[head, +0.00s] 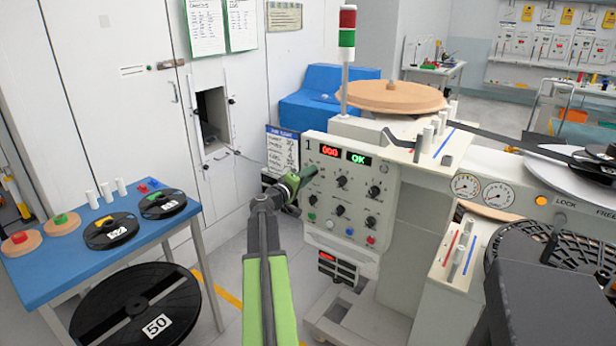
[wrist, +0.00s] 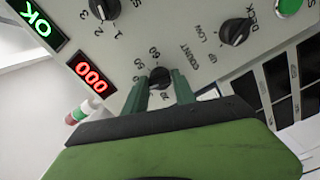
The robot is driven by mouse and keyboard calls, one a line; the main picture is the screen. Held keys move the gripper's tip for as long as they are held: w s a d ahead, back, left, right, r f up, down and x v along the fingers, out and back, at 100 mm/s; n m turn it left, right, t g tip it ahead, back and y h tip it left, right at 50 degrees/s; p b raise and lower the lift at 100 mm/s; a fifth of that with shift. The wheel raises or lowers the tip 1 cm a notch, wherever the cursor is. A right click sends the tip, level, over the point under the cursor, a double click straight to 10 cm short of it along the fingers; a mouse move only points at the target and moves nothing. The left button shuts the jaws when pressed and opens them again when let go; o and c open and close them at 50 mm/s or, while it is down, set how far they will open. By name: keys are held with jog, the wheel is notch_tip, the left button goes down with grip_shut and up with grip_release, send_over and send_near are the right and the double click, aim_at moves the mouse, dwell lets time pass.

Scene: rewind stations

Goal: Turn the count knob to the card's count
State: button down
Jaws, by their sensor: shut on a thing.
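The count knob (wrist: 159,76) is a small black knob on the light grey panel (head: 388,205), with the word COUNT and small numbers printed round it. My gripper (wrist: 160,86) has its two green fingers on either side of the knob and is shut on it. The knob's pointer and exact setting are hard to read. In the head view my gripper (head: 297,180) reaches the panel's left side and hides the knob. A printed card (head: 282,148) stands left of the panel; its text is too small to read.
The panel has a red 000 display (head: 329,152), a green OK display (head: 359,158) and several other black knobs close by. A blue table (head: 75,262) with reels stands at the left. A signal light (head: 347,30) rises above the station.

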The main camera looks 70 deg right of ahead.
jog(key=n, duration=0.6)
jog(key=shift+n, duration=0.4)
dwell(0.4)
jog(key=c, duration=1.1)
grip_release()
jog(key=shift+o, duration=0.2)
jog(key=v, duration=1.7)
jog(key=shift+a, duration=0.2)
jog(key=shift+w, duration=0.2)
